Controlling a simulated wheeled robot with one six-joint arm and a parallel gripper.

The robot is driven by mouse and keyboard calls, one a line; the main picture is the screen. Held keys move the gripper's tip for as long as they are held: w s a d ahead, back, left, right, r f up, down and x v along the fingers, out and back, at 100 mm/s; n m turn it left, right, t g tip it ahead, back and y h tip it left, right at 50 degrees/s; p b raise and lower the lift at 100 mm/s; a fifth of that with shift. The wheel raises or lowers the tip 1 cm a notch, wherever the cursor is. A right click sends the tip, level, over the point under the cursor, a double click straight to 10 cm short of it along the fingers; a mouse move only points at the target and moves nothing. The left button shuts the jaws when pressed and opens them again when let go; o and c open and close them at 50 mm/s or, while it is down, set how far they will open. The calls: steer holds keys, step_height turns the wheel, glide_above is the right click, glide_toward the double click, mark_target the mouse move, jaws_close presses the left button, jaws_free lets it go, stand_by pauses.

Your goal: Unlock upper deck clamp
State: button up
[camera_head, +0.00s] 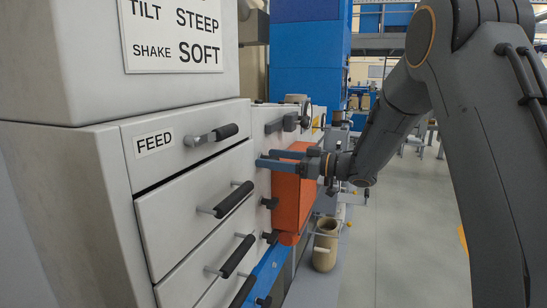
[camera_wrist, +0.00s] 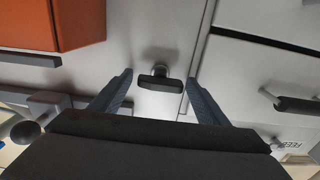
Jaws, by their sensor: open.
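A small dark clamp handle (camera_wrist: 160,82) on a short stem stands out from the pale panel in the wrist view. It lies between the two fingers of my gripper (camera_wrist: 158,78) in that picture, with a gap on each side. My gripper (camera_head: 266,159) is open and empty, its two blue-grey fingers pointing at the panel in the head view. Below the fingers there, a dark clamp (camera_head: 268,202) shows on the panel, probably the same one. Another dark clamp (camera_head: 270,237) sits lower. Whether the fingers touch the panel I cannot tell.
An orange box (camera_head: 292,195) juts out right behind my gripper. The FEED drawer handle (camera_head: 212,135) and further drawer handles (camera_head: 233,199) stick out at left.

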steer(key=c, duration=1)
steer(key=shift+c, duration=0.2)
steer(key=shift+f+n+b, duration=0.1)
steer(key=shift+n+b, duration=0.3)
steer(key=n+b, duration=0.3)
steer(key=b, duration=0.1)
steer(key=shift+f+n, duration=0.1)
steer(key=shift+n, duration=0.3)
steer(key=n+b, duration=0.4)
steer(key=shift+f+b, duration=0.1)
steer(key=shift+b, duration=0.3)
steer(key=n+b, duration=0.5)
steer(key=b, duration=0.1)
steer(key=shift+s+a+f+n+b, duration=0.1)
steer(key=shift+n+b, duration=0.3)
steer(key=n+b, duration=0.3)
steer(key=b, duration=0.1)
steer(key=shift+n+b, duration=0.4)
steer(key=shift+b, duration=0.05)
